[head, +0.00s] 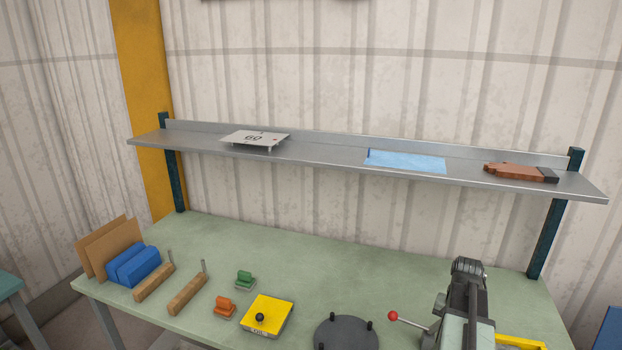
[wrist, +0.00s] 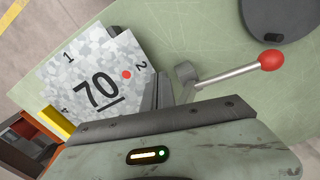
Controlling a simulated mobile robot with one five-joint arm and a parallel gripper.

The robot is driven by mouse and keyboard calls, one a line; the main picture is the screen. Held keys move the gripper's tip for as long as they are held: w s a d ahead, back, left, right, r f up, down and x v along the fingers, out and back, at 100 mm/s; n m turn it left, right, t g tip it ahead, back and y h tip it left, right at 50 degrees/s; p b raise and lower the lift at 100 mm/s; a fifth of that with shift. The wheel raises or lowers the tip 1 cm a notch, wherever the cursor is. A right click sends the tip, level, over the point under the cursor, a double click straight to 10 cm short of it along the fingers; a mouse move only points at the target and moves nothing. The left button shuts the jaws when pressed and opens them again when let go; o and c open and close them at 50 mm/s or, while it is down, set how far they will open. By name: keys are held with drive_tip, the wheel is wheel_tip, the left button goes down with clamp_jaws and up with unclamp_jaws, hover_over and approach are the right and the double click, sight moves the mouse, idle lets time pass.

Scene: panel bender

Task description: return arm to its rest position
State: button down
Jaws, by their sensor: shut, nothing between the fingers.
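My gripper (wrist: 158,78) shows in the wrist view as two dark fingers, closed together with nothing between them. They stand out from a grey-green housing with a small lit indicator. In the head view a dark grey arm part of mine (head: 468,290) stands over the right end of the green bench (head: 300,262). It hides part of what is behind it, and the fingers are not clear there.
A lever with a red ball (head: 393,316) sticks out left of my arm; its ball (wrist: 269,60) is right of the fingers in the wrist view. A dark round disc (head: 346,335) and a yellow block (head: 266,315) lie further left. A grey shelf (head: 320,160) spans the back.

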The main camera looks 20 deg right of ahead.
drive_tip(key=w+a+f+n, duration=0.1)
drive_tip(key=w+a, duration=0.2)
drive_tip(key=a, duration=0.4)
drive_tip(key=w+a+f+n+b, duration=0.1)
drive_tip(key=w+a+n, duration=0.1)
drive_tip(key=a, duration=0.5)
drive_tip(key=w+a+f+n+b, duration=0.1)
drive_tip(key=w+a, duration=0.4)
drive_tip(key=a, duration=0.1)
drive_tip(key=shift+w+a+f+n, duration=0.1)
drive_tip(key=shift+a+n, duration=0.2)
drive_tip(key=shift+a, duration=0.1)
drive_tip(key=a+n, duration=0.1)
drive_tip(key=a, duration=0.3)
drive_tip(key=w+a+f+n+b, duration=0.1)
drive_tip(key=a, duration=0.3)
drive_tip(key=a+n+b, duration=0.1)
drive_tip(key=a, duration=0.3)
drive_tip(key=shift+w+a+f, duration=0.2)
drive_tip(key=shift+a, duration=0.2)
drive_tip(key=s+a+n, duration=0.2)
drive_tip(key=a, duration=0.6)
drive_tip(key=shift+s+f+n, duration=0.25)
drive_tip(key=shift+n, duration=0.05)
drive_tip(key=c, duration=2.1)
unclamp_jaws()
drive_tip(key=shift+w+d, duration=0.15)
drive_tip(key=shift+d, duration=0.05)
drive_tip(key=shift+c, duration=0.2)
